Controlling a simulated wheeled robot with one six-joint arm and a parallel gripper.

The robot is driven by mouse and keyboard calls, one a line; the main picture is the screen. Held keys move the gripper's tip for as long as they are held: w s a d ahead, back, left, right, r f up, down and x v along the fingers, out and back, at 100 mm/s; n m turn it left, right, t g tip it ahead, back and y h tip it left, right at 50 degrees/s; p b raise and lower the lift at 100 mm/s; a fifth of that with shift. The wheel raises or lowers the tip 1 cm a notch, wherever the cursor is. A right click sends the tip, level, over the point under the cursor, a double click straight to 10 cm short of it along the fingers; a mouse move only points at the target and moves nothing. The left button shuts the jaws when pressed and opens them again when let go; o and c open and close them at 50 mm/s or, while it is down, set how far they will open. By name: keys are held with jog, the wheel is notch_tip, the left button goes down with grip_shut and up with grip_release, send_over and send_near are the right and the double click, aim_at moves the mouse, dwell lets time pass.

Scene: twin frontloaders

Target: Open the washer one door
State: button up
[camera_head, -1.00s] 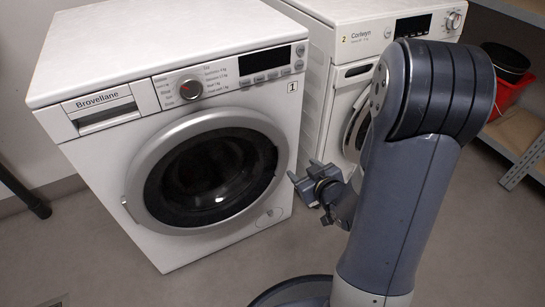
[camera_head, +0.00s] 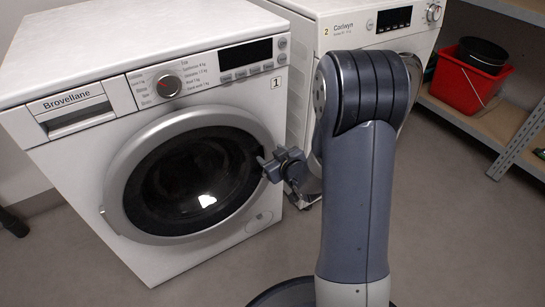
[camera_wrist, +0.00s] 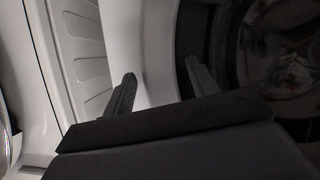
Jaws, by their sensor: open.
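Washer one (camera_head: 60,150) is the white Brovellane machine with a "1" label. Its round door (camera_head: 195,180) has dark glass in a silver ring and looks shut. A small grip-like piece (camera_head: 104,212) sits at the ring's lower left edge. My gripper (camera_head: 264,168) is open and empty by the door's right side, across from that piece; I cannot tell whether it touches. In the wrist view, the gripper fingers (camera_wrist: 160,82) are spread in front of a pale curved band, with dark round glass to the right.
Washer two (camera_head: 345,30), labelled Corlwyn, stands to the right, mostly behind my arm. A shelf (camera_head: 455,115) with a red bucket (camera_head: 470,80) and a black bowl is at the right. Grey floor (camera_head: 450,235) is free at the right front.

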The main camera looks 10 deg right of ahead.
grip_shut()
dwell(0.6)
